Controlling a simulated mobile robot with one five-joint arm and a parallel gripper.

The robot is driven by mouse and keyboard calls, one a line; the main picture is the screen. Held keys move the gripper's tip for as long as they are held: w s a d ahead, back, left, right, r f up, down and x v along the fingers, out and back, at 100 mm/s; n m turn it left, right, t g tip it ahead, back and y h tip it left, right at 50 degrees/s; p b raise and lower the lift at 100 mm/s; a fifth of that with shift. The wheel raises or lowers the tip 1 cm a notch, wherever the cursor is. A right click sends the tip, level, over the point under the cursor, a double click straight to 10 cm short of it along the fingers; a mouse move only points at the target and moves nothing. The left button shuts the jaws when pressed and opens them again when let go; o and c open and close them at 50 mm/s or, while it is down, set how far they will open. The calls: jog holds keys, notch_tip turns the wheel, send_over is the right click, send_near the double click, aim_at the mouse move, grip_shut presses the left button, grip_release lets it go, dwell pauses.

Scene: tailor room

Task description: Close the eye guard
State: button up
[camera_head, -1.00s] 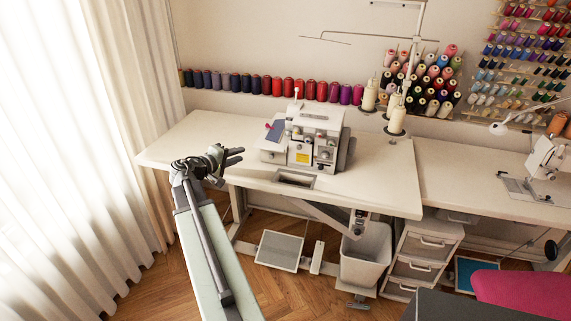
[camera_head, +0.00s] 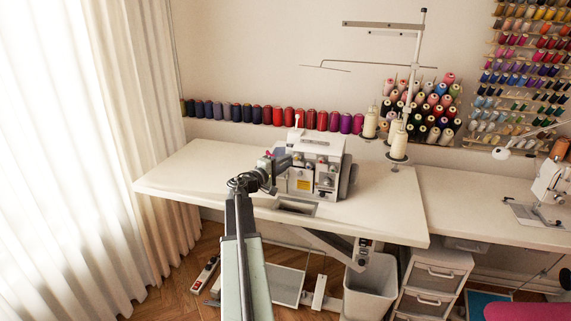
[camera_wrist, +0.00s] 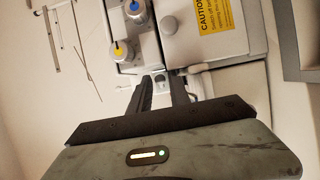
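The white overlock sewing machine (camera_head: 318,150) stands on the pale table. My gripper (camera_head: 282,162) is at its left front side in the head view, pointing right and partly covering it. In the wrist view my gripper (camera_wrist: 164,82) has its two dark fingers apart, with the machine's pale front (camera_wrist: 200,110) close beyond. Small grey and white parts (camera_wrist: 162,84) show between the fingertips; I cannot tell whether the fingers touch them. I cannot pick out the eye guard with certainty; it may be hidden by my gripper or among these small parts.
The machine's yellow caution label (camera_wrist: 218,16) and dials (camera_wrist: 122,50) are close to the fingers. Thread cones (camera_head: 398,140) stand behind the machine on the right. The table (camera_head: 190,170) is clear on its left. A bin (camera_head: 370,285) stands below.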

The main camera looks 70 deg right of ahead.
grip_shut()
jog(key=shift+w+d+m+g+y, duration=0.25)
jog(key=shift+w+m+g, duration=0.15)
jog(key=shift+g, duration=0.2)
jog(key=shift+w+d+m+g+y, duration=0.15)
jog(key=shift+w+m+g+y, duration=0.2)
jog(key=shift+g, duration=0.25)
jog(key=shift+w+m+g+y, duration=0.1)
jog(key=shift+m+g+y, duration=0.4)
jog(key=shift+m+g, duration=0.5)
grip_release()
jog(key=v, duration=0.8)
